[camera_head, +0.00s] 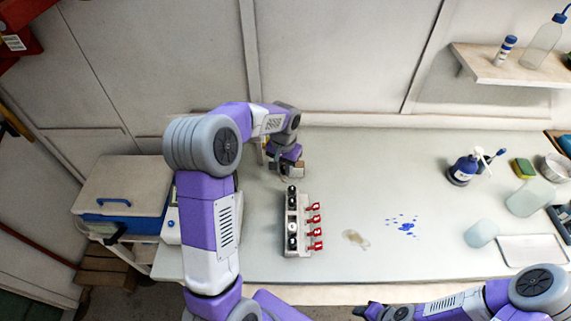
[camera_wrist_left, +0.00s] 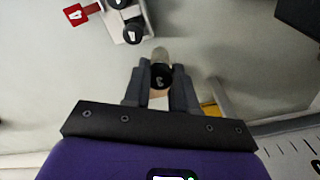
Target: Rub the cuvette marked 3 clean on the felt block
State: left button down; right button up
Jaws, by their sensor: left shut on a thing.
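My left gripper (camera_head: 292,175) is beyond the far end of the rack, above the bench. In the left wrist view, its fingers (camera_wrist_left: 160,88) are shut on a black-capped cuvette marked 3 (camera_wrist_left: 158,76), with a pale body showing past the cap. The pale rack (camera_head: 305,238) stands nearer on the bench, with several red tags along its right side. Black caps show in it, and one position shows a pale round spot. I cannot make out the felt block for certain. My right gripper (camera_head: 368,311) is low at the front edge, its jaws unclear.
A brown smear (camera_head: 355,238) and blue drops (camera_head: 403,225) mark the bench right of the rack. A blue bottle (camera_head: 464,167), a sponge (camera_head: 523,168) and a white tray (camera_head: 532,250) are farther right. A blue cool box (camera_head: 122,195) stands left. A yellow thing (camera_wrist_left: 210,109) shows beside my left fingers.

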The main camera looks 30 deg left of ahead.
aim_at(284, 176)
pick_arm(q)
notch_tip(284, 176, down, 2)
jog(key=shift+f+b, duration=0.1)
jog(key=shift+b, duration=0.45)
jog(key=f, duration=0.1)
jog(key=f+b, duration=0.2)
jog(key=shift+w+a+f, duration=0.15)
jog(key=shift+w, duration=0.15)
jog(key=shift+w+a, duration=0.2)
jog(key=shift+w, duration=0.1)
jog(key=shift+w+a+f+p, duration=0.15)
jog(key=shift+w+a+p, duration=0.4)
jog(key=shift+w, duration=0.45)
jog(key=shift+w+a, duration=0.2)
jog(key=shift+w, duration=0.05)
jog(key=shift+d, duration=0.1)
jog(key=shift+w+d+p, duration=0.2)
jog(key=shift+w+d, duration=0.5)
jog(key=shift+d, duration=0.35)
jog(key=shift+w+d+p, duration=0.2)
jog(key=shift+w+d, duration=0.5)
jog(key=shift+d, duration=0.35)
jog(key=shift+s+a, duration=0.45)
jog(key=shift+a, duration=0.3)
jog(key=shift+s+a, duration=0.5)
jog(key=shift+a, duration=0.25)
jog(key=shift+s+a, duration=0.45)
jog(key=shift+a, duration=0.3)
